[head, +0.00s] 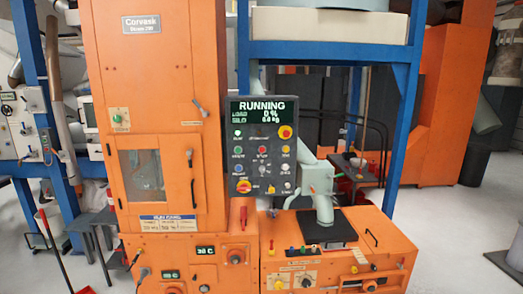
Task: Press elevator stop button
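A dark control panel (250,165) faces me in the middle of the head view, beside the orange cabinet. Its screen (262,112) reads "RUNNING", with a load line of 0 % and a silo line in kg below. A small red button (262,150) sits in the upper middle of the panel. A red knob on yellow (285,132) is at the upper right, and a red-and-yellow control (244,186) is at the lower left. Several green, blue, white and yellow buttons surround them. Their labels are too small to read. Neither of my grippers is in view.
A tall orange cabinet (145,60) stands left of the panel. A low orange machine (340,265) with knobs and a pale spout (318,185) stands below right. Blue frame posts (408,95) rise behind. Grey floor (450,235) is open at right.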

